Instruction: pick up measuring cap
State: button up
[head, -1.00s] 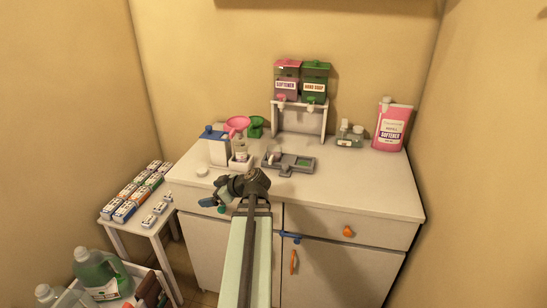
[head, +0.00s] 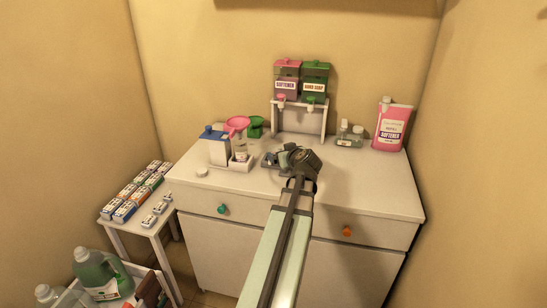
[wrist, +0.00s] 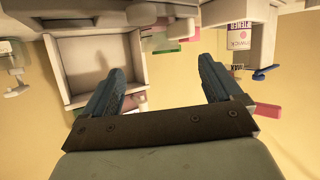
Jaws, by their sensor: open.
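A small white round cap (head: 202,171) lies on the left front of the counter; I cannot tell for sure whether it is the measuring cap.
Clear bottles (head: 349,136) and a pink softener bottle (head: 391,127) stand at right. The right front counter is bare.

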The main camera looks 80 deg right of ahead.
aim_at(272, 148)
jog(key=shift+x, duration=5.05)
jog(key=shift+c, duration=0.2)
jog(key=c, duration=1.1)
